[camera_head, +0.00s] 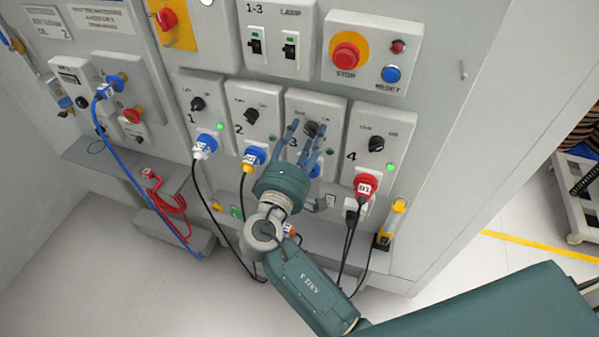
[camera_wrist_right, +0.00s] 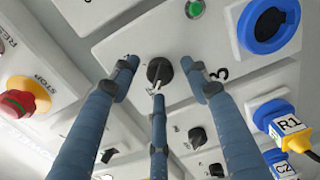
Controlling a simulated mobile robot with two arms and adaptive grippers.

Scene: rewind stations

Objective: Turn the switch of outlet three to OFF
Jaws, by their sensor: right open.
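Outlet three (camera_head: 333,117) is a pale panel marked 3, between outlets 2 and 4. Its black rotary switch (camera_head: 311,128) is partly behind my fingers. In the right wrist view the switch (camera_wrist_right: 159,71) lies between the tips of my three blue fingers. My right gripper (camera_head: 308,142) is open around it; I cannot tell whether a finger touches it. The switch's ON and OFF lettering is too small or hidden to read. My left gripper is not in view.
Outlet 2 (camera_head: 237,110) and outlet 4 (camera_head: 385,118) stand close on either side, with plugs and hanging cables below. A red STOP button (camera_head: 346,57) and a blue RESET button (camera_head: 391,74) are above. The floor at the right is mostly clear.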

